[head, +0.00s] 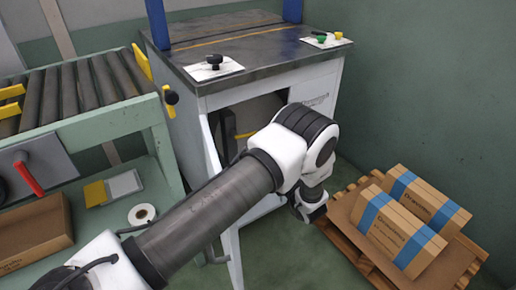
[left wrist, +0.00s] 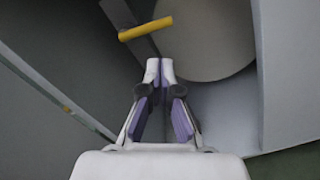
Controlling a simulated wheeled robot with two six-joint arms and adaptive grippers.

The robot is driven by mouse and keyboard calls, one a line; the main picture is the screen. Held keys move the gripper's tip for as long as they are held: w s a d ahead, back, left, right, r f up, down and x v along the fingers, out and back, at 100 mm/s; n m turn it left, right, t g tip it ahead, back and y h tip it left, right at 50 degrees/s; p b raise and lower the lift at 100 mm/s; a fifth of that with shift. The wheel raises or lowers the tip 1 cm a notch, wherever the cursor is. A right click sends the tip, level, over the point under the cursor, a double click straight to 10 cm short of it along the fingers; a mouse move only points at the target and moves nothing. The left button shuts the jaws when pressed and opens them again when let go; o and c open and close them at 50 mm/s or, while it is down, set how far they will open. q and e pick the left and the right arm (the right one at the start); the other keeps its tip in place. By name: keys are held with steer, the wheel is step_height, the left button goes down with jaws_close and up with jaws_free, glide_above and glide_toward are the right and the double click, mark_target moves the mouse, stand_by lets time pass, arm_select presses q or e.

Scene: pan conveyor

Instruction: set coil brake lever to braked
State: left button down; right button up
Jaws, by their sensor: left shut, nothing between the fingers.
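A lever with a yellow handle (left wrist: 146,28) on a grey arm shows in the left wrist view, beside a large round beige coil (left wrist: 205,38). In the head view the yellow handle (head: 244,135) is partly visible inside the open cabinet (head: 205,100), behind my left arm. My left gripper (left wrist: 160,70) is shut and empty. Its fingertips point toward the lever and the coil's lower edge, apart from the yellow handle. In the head view my arm hides most of the cabinet opening, and the fingertips cannot be made out. My right gripper is not in view.
The cabinet's white door (head: 213,160) stands open left of the opening. A roller conveyor (head: 75,90) and a red lever (head: 28,178) are at left. A pallet (head: 350,240) with brown boxes (head: 400,232) stands at right. Black (head: 214,60) and green knobs sit on the cabinet top.

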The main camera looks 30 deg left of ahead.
arm_select(q)
steer(key=shift+v, duration=2)
steer(key=shift+f, duration=0.1)
